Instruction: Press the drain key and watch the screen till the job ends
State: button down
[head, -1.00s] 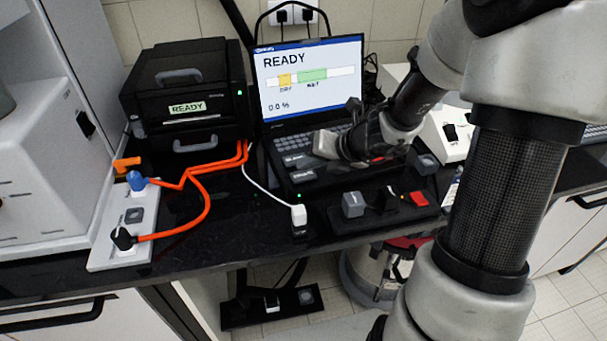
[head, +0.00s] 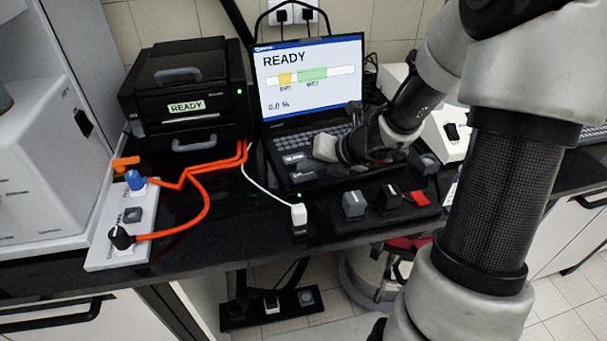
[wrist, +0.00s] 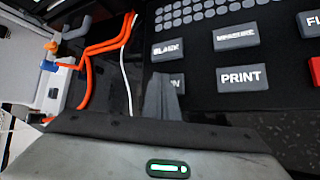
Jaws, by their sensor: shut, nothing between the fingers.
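In the wrist view, a grey key whose label ends in N (wrist: 177,84) sits below the BLANK key (wrist: 178,49) and left of the PRINT key (wrist: 241,77). My gripper (wrist: 162,78) is shut and empty, its fingertips covering most of that N key. I cannot tell whether they touch it. In the head view my gripper (head: 326,148) is over the key panel, its fingertips not clear.
A black box unit (head: 188,92) labelled READY stands at left. A white plug (head: 299,214) and several switches, including a red one (head: 419,198), lie near the bench's front edge.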

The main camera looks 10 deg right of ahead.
aim_at(308, 177)
jog(key=shift+f, duration=0.3)
jog(key=shift+r, duration=0.15)
dwell(0.3)
jog(key=shift+r+p, duration=0.7)
jog(key=shift+r, duration=0.1)
notch_tip(308, 177, up, 5)
jog(key=p, duration=0.5)
jog(key=shift+r, duration=0.1)
dwell(0.4)
